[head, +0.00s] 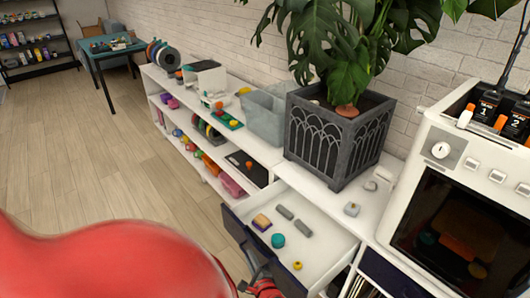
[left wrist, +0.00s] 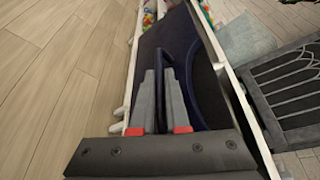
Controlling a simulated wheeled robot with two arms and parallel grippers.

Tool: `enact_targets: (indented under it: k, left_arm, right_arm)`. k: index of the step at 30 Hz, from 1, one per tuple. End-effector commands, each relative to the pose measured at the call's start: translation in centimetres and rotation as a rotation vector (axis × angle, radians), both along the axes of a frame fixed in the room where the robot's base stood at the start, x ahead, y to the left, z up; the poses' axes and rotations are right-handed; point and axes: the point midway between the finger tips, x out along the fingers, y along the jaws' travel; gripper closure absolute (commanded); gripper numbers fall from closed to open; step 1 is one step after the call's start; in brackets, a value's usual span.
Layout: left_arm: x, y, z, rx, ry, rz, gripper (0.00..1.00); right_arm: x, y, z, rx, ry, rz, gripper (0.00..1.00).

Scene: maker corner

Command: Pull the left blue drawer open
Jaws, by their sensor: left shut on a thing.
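The left blue drawer (head: 234,225) stands pulled out from the low white shelf unit, with its dark blue front facing the floor side. My left gripper (head: 256,272) is at the drawer front, partly hidden by my red arm. In the left wrist view, the fingers of my left gripper (left wrist: 164,95) are shut on the drawer's dark looped handle (left wrist: 186,78). My right gripper is not in view.
A dark grey planter (head: 335,135) with a large plant stands on the unit behind the drawer. A white machine (head: 455,190) stands to the right. Open shelves with colored items lie left of the drawer. The wooden floor (head: 110,160) in front is clear.

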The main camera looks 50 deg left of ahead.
Motion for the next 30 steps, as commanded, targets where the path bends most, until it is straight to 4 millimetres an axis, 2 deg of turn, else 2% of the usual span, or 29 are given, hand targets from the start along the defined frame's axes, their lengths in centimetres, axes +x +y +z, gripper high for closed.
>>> enact_targets:
  k: [3,9,23,24,25,26,30]
  left_arm:
    - [-1.9,0.2,-0.2,-0.001,0.004,-0.001,1.00]
    - [-3.5,0.3,-0.1,-0.002,0.002,0.000,1.00]
    - [-4.0,0.4,-0.1,-0.001,0.001,0.002,1.00]
    - [-4.0,0.4,-0.1,-0.001,0.001,0.002,0.84]
    - [-4.0,0.4,-0.1,-0.001,0.001,0.002,0.78]
    - [-4.0,0.4,-0.1,-0.001,0.001,0.002,0.75]
    - [-4.0,0.3,0.0,0.000,0.000,0.001,0.75]
  right_arm:
    - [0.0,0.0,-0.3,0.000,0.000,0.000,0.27]
    - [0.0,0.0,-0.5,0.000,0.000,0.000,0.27]
    - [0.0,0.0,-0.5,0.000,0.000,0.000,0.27]
    - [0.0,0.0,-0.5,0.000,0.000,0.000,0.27]
    - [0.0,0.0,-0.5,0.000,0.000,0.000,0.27]
    - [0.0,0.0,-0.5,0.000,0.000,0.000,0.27]
    - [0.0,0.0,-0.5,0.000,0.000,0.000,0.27]
